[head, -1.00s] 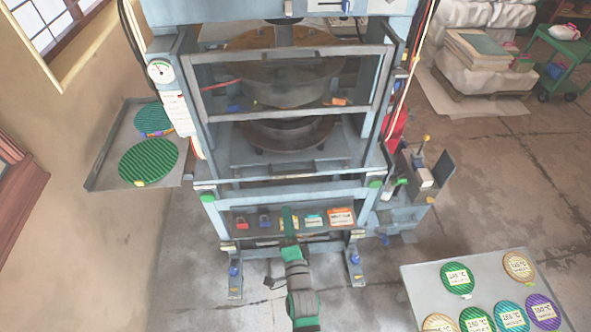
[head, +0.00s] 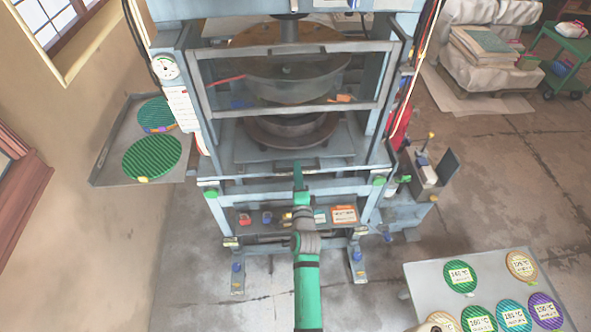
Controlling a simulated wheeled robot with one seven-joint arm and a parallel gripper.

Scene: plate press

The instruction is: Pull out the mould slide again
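The press (head: 385,130) stands ahead in the head view. Its mould slide (head: 250,150) is a flat grey plate inside the frame, below the framed guard (head: 225,108). A round metal mould (head: 295,130) sits on the slide. My gripper (head: 298,170), with green fingers, is at the front edge of the slide, near its middle. The arm comes up from the bottom of the view and hides part of that edge. I cannot tell whether the fingers are open or closed, or whether they touch the slide's handle.
A side shelf with green ribbed discs (head: 152,158) is at the left. A table (head: 415,285) with several coloured, labelled discs is at the lower right. A small bench unit (head: 425,180) stands right of the press. Floor in front is mostly clear.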

